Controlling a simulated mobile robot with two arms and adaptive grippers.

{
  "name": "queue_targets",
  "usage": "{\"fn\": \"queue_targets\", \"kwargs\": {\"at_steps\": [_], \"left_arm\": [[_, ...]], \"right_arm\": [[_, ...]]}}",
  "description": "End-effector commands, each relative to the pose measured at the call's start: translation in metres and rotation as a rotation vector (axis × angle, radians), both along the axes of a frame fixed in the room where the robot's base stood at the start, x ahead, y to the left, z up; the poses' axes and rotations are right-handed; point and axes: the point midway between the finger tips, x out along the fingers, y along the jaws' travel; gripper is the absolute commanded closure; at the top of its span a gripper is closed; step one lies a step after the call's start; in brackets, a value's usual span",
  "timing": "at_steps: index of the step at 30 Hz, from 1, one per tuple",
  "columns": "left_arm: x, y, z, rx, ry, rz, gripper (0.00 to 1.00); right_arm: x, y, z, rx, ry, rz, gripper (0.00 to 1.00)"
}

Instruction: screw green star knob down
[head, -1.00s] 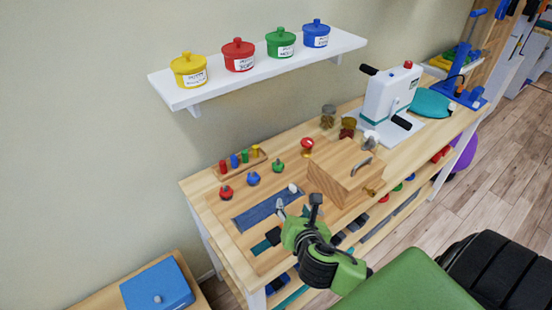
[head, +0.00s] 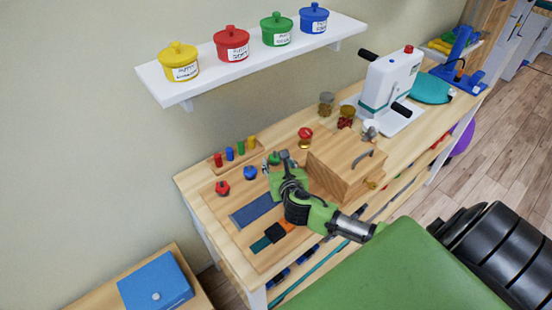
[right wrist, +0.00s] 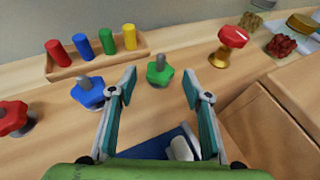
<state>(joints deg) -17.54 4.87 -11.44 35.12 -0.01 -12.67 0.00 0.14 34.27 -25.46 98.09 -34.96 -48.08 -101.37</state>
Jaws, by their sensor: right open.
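The green star knob (right wrist: 159,73) sits on a threaded post on the wooden workbench board. In the head view the green knob (head: 274,158) shows just behind my right gripper (head: 278,165). In the right wrist view my right gripper (right wrist: 158,88) is open and empty, with its two fingers apart and the green knob between and beyond their tips. The blue star knob (right wrist: 88,92) is on its post to the left, close to the left finger. The red star knob (right wrist: 14,118) is further left. My left gripper is not in view.
A peg rack (right wrist: 98,55) with coloured pegs stands behind the knobs. A red-topped brass knob (right wrist: 230,44) is at the right. A wooden box with a handle (head: 345,160) stands right of my gripper. A blue strip (head: 255,211) lies in front.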

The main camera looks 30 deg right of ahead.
Motion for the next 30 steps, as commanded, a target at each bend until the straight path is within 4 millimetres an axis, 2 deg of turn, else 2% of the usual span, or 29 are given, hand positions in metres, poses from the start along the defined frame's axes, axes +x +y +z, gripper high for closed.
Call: {"fn": "queue_targets", "kwargs": {"at_steps": [6, 17, 18, 22, 30], "left_arm": [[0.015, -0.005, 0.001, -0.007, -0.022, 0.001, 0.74], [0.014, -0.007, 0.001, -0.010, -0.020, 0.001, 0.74], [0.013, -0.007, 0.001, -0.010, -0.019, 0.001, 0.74], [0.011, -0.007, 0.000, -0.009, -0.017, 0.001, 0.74], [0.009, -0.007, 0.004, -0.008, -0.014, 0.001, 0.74]], "right_arm": [[0.019, -0.007, -0.009, 0.000, 0.000, -0.001, 0.55], [0.023, -0.009, -0.010, 0.001, 0.000, 0.001, 0.55], [0.023, -0.009, -0.010, 0.001, 0.000, 0.001, 0.60], [0.023, -0.009, -0.010, 0.001, 0.000, 0.000, 0.93], [0.024, -0.007, -0.009, 0.004, -0.001, -0.043, 0.93]]}}
